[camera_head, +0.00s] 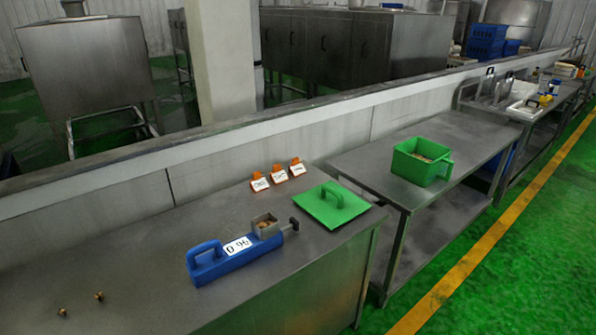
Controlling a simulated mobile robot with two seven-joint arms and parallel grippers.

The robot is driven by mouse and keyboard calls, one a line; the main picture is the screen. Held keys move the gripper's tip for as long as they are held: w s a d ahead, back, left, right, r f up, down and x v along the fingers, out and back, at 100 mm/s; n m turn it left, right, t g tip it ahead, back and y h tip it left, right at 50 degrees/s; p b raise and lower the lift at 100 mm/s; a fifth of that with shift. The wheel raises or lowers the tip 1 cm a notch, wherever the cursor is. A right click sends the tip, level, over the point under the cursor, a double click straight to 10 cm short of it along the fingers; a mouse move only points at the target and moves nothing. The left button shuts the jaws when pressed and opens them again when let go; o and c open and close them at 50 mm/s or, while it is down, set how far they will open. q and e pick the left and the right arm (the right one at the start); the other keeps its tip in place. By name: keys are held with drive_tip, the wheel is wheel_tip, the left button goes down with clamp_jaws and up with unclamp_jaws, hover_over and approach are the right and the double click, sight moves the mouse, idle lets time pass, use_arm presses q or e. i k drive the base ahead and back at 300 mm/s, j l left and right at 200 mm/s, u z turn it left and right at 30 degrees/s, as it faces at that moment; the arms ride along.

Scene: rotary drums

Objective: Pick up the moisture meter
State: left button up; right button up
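The moisture meter (233,256) appears to be the blue device with a looped handle at its left end and a white display reading about "0 96". It lies on the near metal table (130,262), toward the table's right part. A small square metal cup (265,226) with brownish contents sits at its right end, beside a short dark knob or handle. Neither of my grippers shows in the head view, and nothing is holding the meter.
A green flat plate with a handle (331,205) lies right of the meter. Three orange-and-white label stands (278,173) stand behind it. Two small brownish pieces (99,296) lie front left. A green scoop bin (422,162) stands on the second table (372,162). A low wall runs behind.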

sight(266, 236)
drive_tip(key=i+l, duration=0.1)
drive_tip(key=i, duration=0.2)
drive_tip(key=i+l+u, duration=0.15)
drive_tip(key=i+u, duration=0.15)
drive_tip(key=i+l+u, duration=0.25)
drive_tip(key=i, duration=0.2)
